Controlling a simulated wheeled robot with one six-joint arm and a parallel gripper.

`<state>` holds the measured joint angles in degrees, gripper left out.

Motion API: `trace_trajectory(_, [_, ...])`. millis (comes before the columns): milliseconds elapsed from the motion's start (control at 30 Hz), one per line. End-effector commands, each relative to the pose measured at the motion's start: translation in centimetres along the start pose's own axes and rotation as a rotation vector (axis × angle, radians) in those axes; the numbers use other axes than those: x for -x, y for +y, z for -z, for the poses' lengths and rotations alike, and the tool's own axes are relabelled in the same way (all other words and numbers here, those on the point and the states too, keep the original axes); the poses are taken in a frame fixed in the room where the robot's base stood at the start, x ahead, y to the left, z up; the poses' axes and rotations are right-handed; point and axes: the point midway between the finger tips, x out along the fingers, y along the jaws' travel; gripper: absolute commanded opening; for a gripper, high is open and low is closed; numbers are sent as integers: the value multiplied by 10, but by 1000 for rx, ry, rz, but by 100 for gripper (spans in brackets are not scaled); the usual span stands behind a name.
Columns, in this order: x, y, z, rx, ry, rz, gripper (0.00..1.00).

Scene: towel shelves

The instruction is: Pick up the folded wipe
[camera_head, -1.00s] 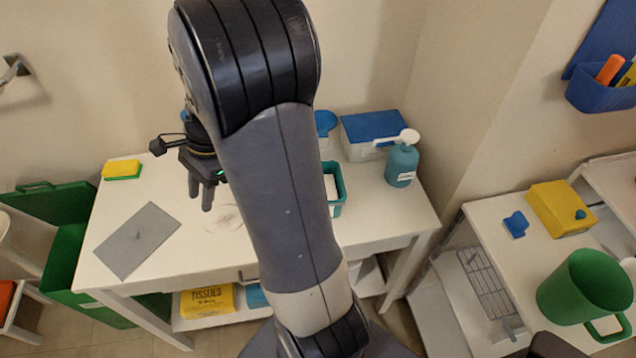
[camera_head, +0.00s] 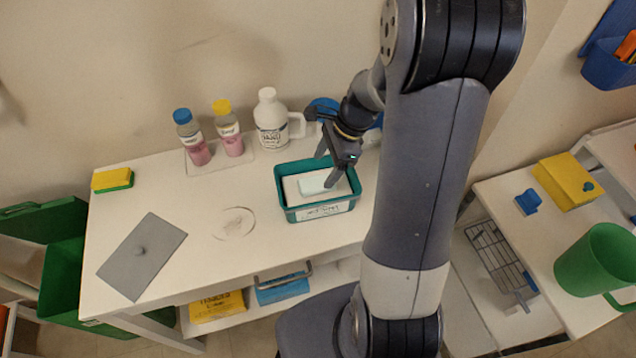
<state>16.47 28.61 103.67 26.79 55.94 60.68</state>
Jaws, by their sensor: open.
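A pale folded wipe (camera_head: 313,184) lies in a teal bin (camera_head: 281,196) with a white label on its front, on the white table. My gripper (camera_head: 325,170) is open over the bin, its fingers pointing down beside the wipe's upper right. One finger overlaps the wipe's right end in the picture. I cannot tell whether it touches the wipe.
Behind the bin stand a white jug (camera_head: 271,122) and two bottles with pink liquid, one blue-capped (camera_head: 193,138) and one yellow-capped (camera_head: 228,130). A grey mat (camera_head: 142,256) and a yellow-green sponge (camera_head: 112,179) are at left. The table's middle front is clear.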

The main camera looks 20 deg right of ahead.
Motion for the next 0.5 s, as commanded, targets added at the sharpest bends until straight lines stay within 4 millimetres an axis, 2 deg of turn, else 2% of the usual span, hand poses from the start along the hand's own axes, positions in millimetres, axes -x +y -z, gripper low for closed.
trace_trajectory(300, [-43, 4, -3, 0, 0, -3, 71])
trace_trajectory(500, [-51, 4, -3, 0, 1, 0, 71])
